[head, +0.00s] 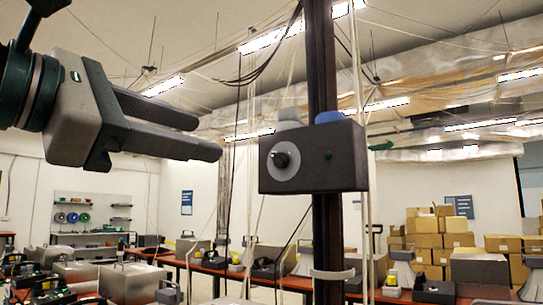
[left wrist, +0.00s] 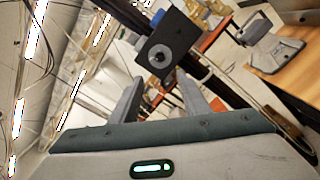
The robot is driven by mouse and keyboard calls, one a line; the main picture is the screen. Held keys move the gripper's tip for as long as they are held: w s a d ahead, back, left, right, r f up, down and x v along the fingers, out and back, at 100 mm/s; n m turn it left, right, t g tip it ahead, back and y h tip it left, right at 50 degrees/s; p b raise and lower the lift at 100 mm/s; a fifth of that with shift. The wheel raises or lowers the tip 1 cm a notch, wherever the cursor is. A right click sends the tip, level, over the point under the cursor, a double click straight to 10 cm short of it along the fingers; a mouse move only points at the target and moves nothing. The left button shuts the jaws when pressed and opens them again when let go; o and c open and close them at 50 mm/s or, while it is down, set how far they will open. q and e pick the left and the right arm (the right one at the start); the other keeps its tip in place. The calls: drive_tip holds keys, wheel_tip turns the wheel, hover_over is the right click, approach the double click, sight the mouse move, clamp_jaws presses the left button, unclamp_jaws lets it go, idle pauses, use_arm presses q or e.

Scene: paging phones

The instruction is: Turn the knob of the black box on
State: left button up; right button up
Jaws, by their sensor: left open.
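The black box (head: 314,156) is mounted on a dark upright post in the middle of the head view. In the left wrist view the box (left wrist: 187,40) and knob (left wrist: 160,58) appear beyond the open fingers. My right gripper is not in view.
The dark post (head: 326,240) runs from top to bottom, with loose cables hanging around it. Behind stand long red-topped tables (head: 292,283) with several devices. Stacked cardboard boxes (head: 428,240) are at the right, and shelving (head: 92,215) is at the back left.

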use_arm(q)
drive_tip(key=shift+w, duration=0.1)
idle(0.3)
drive_tip(key=p, duration=0.2)
approach(277, 158)
drive_tip(key=p+x, duration=0.2)
drive_tip(key=x, duration=0.5)
drive_tip(key=shift+r, duration=0.1)
drive_tip(key=shift+w+d+p, duration=0.3)
drive_tip(key=shift+w+d, duration=0.1)
drive_tip(key=shift+w, duration=0.2)
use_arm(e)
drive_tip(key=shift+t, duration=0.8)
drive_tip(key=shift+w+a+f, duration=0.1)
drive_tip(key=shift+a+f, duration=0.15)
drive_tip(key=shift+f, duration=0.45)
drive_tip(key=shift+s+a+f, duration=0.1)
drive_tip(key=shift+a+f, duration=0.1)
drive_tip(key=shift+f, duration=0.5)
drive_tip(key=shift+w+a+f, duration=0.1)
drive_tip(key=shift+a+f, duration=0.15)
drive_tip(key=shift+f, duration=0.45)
use_arm(q)
drive_tip(key=c, duration=1.1)
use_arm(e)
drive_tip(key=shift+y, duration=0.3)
